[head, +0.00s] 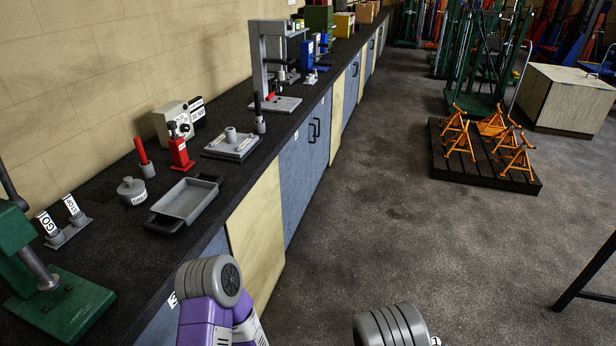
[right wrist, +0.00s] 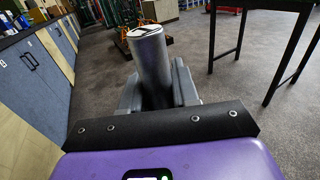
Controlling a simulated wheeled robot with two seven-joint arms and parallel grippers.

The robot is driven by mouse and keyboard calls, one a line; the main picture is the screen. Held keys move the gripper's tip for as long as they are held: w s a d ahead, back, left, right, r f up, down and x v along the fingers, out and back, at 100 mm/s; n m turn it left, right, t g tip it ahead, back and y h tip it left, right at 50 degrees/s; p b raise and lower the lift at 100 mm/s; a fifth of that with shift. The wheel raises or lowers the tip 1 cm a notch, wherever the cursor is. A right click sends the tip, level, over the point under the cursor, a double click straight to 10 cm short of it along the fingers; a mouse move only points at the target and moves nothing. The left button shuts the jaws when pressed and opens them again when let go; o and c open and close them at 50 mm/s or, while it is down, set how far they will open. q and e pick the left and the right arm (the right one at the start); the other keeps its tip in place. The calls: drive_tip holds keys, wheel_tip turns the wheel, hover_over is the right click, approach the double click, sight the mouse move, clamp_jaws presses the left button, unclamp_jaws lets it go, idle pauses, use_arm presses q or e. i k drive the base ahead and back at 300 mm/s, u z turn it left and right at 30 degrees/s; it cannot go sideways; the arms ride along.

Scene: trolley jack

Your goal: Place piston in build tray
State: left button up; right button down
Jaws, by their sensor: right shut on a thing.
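The piston (right wrist: 150,55) is a plain grey metal cylinder with a dark and white mark on its top end. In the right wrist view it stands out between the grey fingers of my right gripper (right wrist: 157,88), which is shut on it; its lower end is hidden. The bench is at the left of that view, apart from the piston. In the head view the build tray is taken to be the shallow grey tray (head: 186,201) with dark end handles on the bench; it looks empty. Purple and grey parts of my arms show at the bottom, without visible fingers. My left gripper is not seen.
The dark bench (head: 107,247) also holds a round labelled part (head: 132,190), a red pump-like unit (head: 180,152), a square grey plate (head: 232,145), a green machine (head: 60,305) and a grey press frame (head: 263,62). Orange stands (head: 492,130) sit on a floor pallet.

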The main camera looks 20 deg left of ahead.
sight(178, 213)
drive_tip(key=i, duration=2.1)
drive_tip(key=u, duration=4)
